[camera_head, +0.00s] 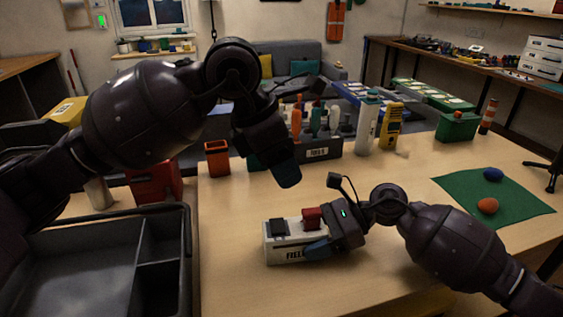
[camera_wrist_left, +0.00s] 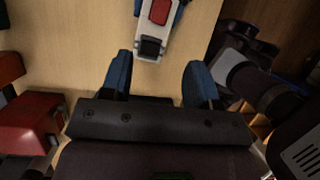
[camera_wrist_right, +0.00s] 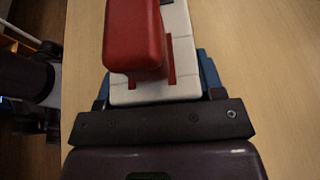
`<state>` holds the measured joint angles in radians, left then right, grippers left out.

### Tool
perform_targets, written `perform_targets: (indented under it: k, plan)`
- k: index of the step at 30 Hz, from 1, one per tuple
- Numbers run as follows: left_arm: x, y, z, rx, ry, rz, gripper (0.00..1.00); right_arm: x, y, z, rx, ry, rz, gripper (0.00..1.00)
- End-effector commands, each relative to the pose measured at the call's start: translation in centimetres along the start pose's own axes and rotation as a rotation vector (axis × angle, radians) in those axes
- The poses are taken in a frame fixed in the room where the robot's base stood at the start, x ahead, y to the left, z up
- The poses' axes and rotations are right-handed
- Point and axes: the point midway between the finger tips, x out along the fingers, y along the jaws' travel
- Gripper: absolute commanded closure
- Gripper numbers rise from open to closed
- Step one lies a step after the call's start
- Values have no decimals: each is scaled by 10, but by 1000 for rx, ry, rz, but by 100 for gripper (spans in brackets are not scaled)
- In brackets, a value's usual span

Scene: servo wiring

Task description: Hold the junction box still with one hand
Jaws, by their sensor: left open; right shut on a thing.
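The junction box (camera_head: 285,253) is a white box with dark lettering on its front, a black block and a red block on top. It sits on the table near the front edge. My right gripper (camera_head: 318,247) is shut on its right end; in the right wrist view the white box (camera_wrist_right: 185,60) and its red block (camera_wrist_right: 135,38) lie between the blue fingers. My left gripper (camera_head: 288,172) is open and empty, above the table and behind the box. In the left wrist view the box (camera_wrist_left: 145,30) shows beyond the open blue fingers (camera_wrist_left: 157,80).
A grey compartment tray (camera_head: 165,255) stands at the left. Behind are a tool holder (camera_head: 318,152), an orange cup (camera_head: 217,158), white and yellow bottles (camera_head: 367,125) and a green bin (camera_head: 457,126). A green mat (camera_head: 520,203) lies at the right. The table's middle is clear.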

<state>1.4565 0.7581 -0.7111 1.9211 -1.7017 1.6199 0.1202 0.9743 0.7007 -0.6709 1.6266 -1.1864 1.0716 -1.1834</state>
Motion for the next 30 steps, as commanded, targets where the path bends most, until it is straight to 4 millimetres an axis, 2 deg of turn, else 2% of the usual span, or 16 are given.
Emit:
perform_targets:
  k: [4, 11, 30]
  plan:
    - [1, 1, 0, 96, 2, 4, 45, 0, 0, 0, 0, 0, 0, 69]
    - [10, 0, 0, 133, 3, 2, 45, 0, 0, 0, 0, 0, 0, 69]
    - [103, 0, 0, 130, 4, 1, 45, 0, 0, 0, 0, 0, -1, 69]
